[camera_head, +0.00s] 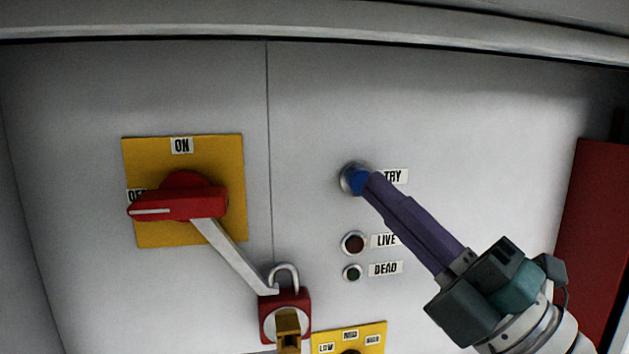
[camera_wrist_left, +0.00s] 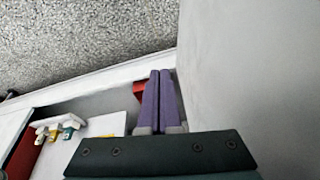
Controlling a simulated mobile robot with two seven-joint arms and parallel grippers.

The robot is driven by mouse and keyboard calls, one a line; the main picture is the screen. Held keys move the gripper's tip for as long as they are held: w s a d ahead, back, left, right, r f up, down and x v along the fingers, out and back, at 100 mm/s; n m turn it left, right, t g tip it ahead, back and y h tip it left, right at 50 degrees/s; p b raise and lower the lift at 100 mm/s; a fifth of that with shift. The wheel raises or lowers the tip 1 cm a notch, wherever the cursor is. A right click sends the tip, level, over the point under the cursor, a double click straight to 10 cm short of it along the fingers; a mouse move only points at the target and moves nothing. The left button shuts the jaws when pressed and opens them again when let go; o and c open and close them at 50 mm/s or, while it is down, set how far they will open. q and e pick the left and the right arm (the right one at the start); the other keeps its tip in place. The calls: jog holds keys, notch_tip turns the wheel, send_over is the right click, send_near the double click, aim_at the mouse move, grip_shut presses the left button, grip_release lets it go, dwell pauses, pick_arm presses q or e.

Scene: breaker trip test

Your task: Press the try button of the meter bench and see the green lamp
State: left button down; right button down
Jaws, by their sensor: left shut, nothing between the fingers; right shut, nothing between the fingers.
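The try button (camera_head: 357,181) is a blue button in a silver ring on the grey panel, beside the label TRY (camera_head: 396,176). My right gripper (camera_head: 371,184) is shut and empty, with its purple fingertips at the button, covering part of it. I cannot tell whether it is pressed in. Below are a dark red lamp (camera_head: 354,243) labelled LIVE and a green lamp (camera_head: 352,273) labelled DEAD. Both look dull and unlit. My left gripper (camera_wrist_left: 160,76) shows only in the left wrist view, shut and empty beside a grey surface.
A red rotary handle (camera_head: 178,205) on a yellow plate points left at OFF. A red padlock (camera_head: 286,312) hangs below it at a metal arm. A selector plate (camera_head: 349,338) is at the bottom. The left wrist view shows small coloured items (camera_wrist_left: 68,130) on a white surface.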

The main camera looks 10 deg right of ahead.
dwell(0.7)
jog(key=shift+w+b, duration=0.3)
jog(key=shift+w, duration=0.15)
jog(key=shift+w+b, duration=0.4)
jog(key=shift+w, duration=0.1)
dwell(0.6)
jog(key=shift+s, duration=0.1)
jog(key=shift+s+p, duration=0.6)
jog(key=shift+s, duration=0.2)
